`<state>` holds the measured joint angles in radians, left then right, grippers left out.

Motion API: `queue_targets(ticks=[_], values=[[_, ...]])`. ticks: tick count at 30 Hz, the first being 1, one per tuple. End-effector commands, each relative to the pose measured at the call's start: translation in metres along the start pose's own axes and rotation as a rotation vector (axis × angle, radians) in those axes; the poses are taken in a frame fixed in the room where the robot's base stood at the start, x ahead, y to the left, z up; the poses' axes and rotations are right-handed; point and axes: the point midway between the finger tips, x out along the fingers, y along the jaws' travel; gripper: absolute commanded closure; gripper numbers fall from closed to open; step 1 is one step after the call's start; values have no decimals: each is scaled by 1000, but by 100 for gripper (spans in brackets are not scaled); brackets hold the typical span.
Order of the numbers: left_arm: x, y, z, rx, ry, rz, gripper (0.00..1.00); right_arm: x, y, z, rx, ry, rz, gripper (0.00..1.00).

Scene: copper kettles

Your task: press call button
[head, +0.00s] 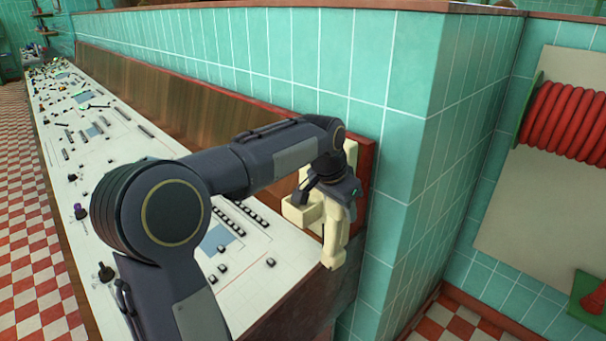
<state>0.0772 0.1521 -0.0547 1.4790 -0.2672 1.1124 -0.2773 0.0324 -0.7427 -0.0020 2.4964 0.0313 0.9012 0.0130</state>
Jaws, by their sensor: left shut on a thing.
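My left gripper (328,192) is at the right end of the console, shut on a cream handset-like part (335,240). The fingertips are partly hidden behind my wrist. The cream part hangs upright in front of the red-brown end panel (367,170), beside a cream block (300,211). I cannot pick out a call button for certain; several small dark buttons (271,263) sit on the console near its right end. My right gripper is not in view.
The long white console (95,150) with switches and knobs runs to the far left, partly covered by my arm. A green tiled wall (400,110) stands behind and right of the gripper. A red hose reel (565,120) hangs at right. Checkered floor (30,250) is clear at left.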

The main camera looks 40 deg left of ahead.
Motion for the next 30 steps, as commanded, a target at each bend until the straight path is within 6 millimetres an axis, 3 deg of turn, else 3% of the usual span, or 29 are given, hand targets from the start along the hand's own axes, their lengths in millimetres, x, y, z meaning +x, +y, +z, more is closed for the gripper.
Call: queue_targets(ticks=[1, 6, 12, 17, 30], values=[[25, 23, -2, 28, -7, 11, 99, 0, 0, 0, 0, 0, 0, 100], [86, 86, -1, 83, 8, 38, 99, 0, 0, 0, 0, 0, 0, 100], [123, 133, 8, 123, 25, 70, 99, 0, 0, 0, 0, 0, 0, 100], [131, 144, 11, 132, 33, 79, 99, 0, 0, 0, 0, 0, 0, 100], [130, 144, 11, 132, 34, 80, 99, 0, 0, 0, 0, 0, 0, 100]])
